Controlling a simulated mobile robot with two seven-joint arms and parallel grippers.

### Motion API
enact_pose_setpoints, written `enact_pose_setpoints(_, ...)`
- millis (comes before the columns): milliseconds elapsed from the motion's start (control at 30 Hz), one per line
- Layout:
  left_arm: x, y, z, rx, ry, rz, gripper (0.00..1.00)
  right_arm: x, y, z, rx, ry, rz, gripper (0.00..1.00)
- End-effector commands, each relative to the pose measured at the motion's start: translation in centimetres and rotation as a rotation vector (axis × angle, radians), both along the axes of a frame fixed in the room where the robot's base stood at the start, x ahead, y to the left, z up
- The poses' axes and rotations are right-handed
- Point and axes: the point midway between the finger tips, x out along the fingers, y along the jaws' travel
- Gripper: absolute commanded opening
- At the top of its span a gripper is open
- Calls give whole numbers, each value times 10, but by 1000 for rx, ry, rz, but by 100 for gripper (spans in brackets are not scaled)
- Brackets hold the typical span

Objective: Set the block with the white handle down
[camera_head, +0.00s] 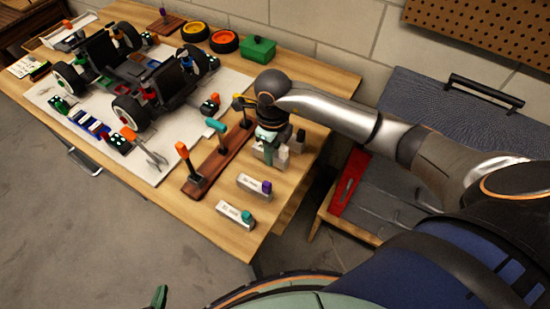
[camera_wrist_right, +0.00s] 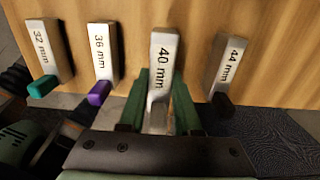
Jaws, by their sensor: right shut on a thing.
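The block with the white handle, marked 40 mm (camera_wrist_right: 163,62), is between the green fingers of my right gripper (camera_wrist_right: 163,100), which is shut on it. In the head view my right gripper (camera_head: 269,152) points down over the table's right part, partly hiding the block. I cannot tell whether the block touches the table. In the wrist view it stands in a row between the 36 mm block with a purple handle (camera_wrist_right: 103,55) and the 44 mm block with a dark handle (camera_wrist_right: 231,66). A green tip of my left gripper (camera_head: 158,297) shows at the bottom edge; its opening is unclear.
The 32 mm block with a teal handle (camera_head: 235,214) lies near the table's front edge. A brown rack of screwdrivers (camera_head: 222,161) stands left of my right gripper. A car chassis (camera_head: 150,85) sits on a white board. A green box (camera_head: 258,49) is at the back.

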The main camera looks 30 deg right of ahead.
Motion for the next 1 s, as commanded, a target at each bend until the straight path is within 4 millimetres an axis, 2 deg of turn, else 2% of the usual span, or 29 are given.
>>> enact_pose_setpoints(100,0,0,0,0,1,0,0,0,-7,-12,0,4,-3,0)
enact_pose_setpoints(300,0,0,3,0,1,0,0,1,-6,-37,1,3,-1,0)
enact_pose_setpoints(633,0,0,-1,0,1,-1,0,1,-6,-41,-1,-1,0,0)
enact_pose_setpoints(667,0,0,-1,0,2,-1,0,1,-6,-42,-1,1,0,33)
enact_pose_setpoints(900,0,-1,0,0,2,-1,0,1,-6,-41,-1,2,0,60)
enact_pose_setpoints(1000,0,-1,0,0,1,-1,0,1,-6,-41,-1,2,0,62)
